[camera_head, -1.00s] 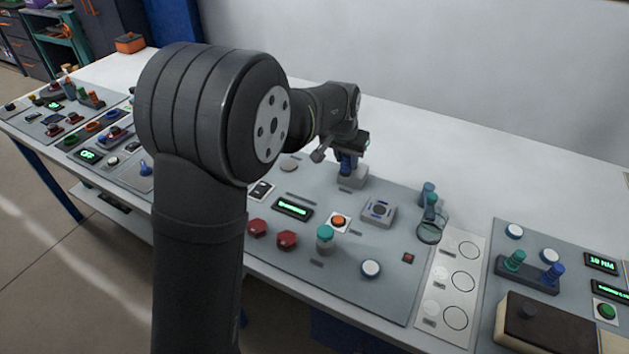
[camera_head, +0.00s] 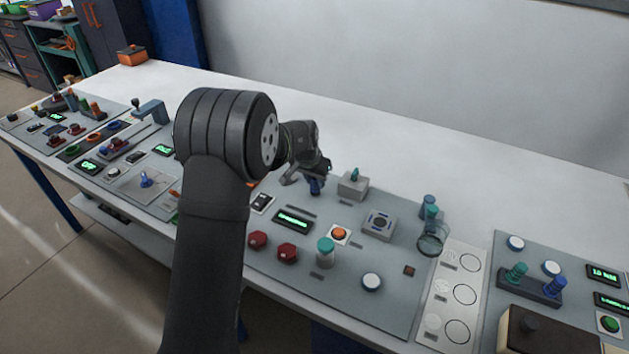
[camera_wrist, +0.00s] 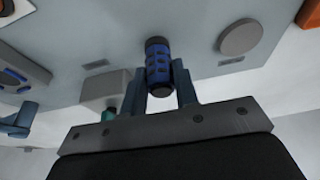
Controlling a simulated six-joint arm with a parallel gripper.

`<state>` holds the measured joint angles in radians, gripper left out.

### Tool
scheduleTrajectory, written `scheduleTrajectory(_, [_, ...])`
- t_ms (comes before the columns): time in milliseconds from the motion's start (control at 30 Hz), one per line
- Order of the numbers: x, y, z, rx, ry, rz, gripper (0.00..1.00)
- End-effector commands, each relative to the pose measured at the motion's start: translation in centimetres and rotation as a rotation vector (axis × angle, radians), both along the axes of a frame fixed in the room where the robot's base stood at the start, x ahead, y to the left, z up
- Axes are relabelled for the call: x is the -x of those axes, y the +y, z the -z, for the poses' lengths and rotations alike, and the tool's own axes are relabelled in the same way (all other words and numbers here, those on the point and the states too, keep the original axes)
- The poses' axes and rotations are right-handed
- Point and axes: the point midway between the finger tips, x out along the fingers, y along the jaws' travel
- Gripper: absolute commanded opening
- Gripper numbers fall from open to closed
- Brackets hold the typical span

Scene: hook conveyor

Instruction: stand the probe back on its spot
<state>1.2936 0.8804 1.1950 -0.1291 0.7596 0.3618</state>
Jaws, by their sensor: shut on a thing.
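The probe is a blue cylinder with dark bands (camera_wrist: 157,60), shut between the two fingers of my gripper (camera_wrist: 160,88). In the head view the probe (camera_head: 316,186) points down from my gripper (camera_head: 313,173), just left of a grey block. Whether its lower end touches the panel I cannot tell. A flat grey disc (camera_wrist: 240,37) lies on the panel beside the probe in the wrist view, apart from it. My arm hides part of the panel in the head view, and no marked spot for the probe is clearly identifiable.
The grey block (camera_head: 352,187) with a green knob stands close to the gripper. A raised box (camera_head: 379,224), an orange button (camera_head: 339,234) and a green-topped jar (camera_head: 325,253) stand nearer. A clear cup (camera_head: 431,240) is at the right.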

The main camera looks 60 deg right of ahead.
Motion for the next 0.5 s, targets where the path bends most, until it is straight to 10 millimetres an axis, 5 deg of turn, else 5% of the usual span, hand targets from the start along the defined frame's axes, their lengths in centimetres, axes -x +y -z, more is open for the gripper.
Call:
scheduleTrajectory(367, [0.01, -0.01, 0.76, 0.001, -0.001, 0.0, 0.05])
scheduleTrajectory(400, [0.01, -0.01, 0.84, 0.001, 0.0, 0.0, 0.29])
scheduleTrajectory(500, [0.01, 0.0, 0.8, 0.001, -0.001, 0.0, 0.49])
